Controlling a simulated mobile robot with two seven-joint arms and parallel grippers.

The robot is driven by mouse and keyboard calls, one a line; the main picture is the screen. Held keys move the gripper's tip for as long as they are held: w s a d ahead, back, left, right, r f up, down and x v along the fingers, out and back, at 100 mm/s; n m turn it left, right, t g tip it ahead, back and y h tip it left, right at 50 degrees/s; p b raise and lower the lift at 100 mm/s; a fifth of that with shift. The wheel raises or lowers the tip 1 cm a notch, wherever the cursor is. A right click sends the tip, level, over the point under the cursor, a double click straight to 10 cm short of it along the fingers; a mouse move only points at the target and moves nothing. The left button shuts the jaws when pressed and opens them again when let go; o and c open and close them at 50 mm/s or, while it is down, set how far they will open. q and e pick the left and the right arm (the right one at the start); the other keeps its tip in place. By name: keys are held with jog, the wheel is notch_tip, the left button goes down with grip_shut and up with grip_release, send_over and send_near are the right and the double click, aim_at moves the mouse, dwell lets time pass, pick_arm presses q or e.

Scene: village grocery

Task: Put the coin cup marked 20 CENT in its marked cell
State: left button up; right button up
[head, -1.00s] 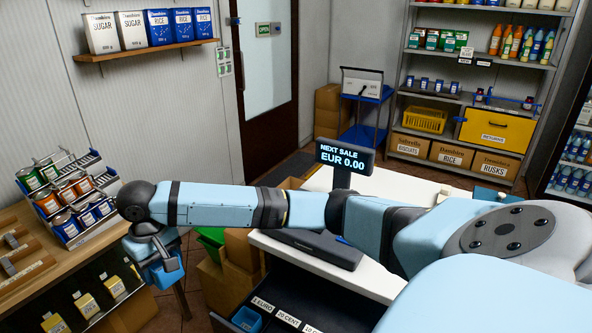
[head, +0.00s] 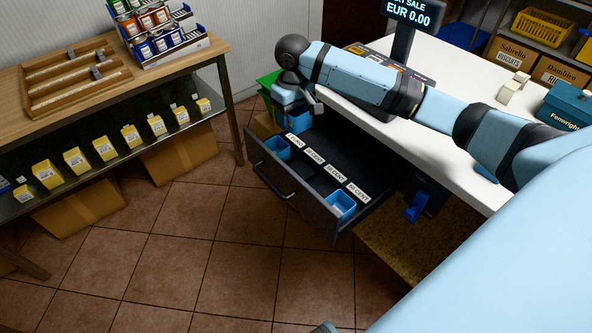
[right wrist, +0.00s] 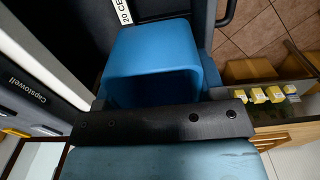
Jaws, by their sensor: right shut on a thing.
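My right gripper (head: 309,104) is shut on a blue coin cup (head: 297,120) near the far left corner of the open cash drawer (head: 262,168). In the right wrist view the held cup (right wrist: 152,55) fills the middle, behind a dark finger, and its marking does not show. A label (right wrist: 122,11) reading "20 CE" shows beside it. The drawer has a row of labelled cells; the 20 CENT label (head: 314,157) is second from the left. The cell in front of it looks empty and dark. My left gripper is not in view.
Blue cups stand in the leftmost cell (head: 277,148) and rightmost cell (head: 341,206). The white counter (head: 447,70) is right of the drawer, with the till display (head: 408,14). A wooden shelf unit (head: 196,58) stands left. The tiled floor before the drawer is clear.

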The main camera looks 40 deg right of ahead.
aim_at(294, 166)
notch_tip(294, 166, down, 19)
jog(key=b, duration=0.3)
jog(key=shift+f, duration=0.1)
jog(key=o, duration=0.9)
notch_tip(294, 166, up, 12)
jog(key=shift+r+p, duration=0.15)
jog(key=shift+p, duration=1.05)
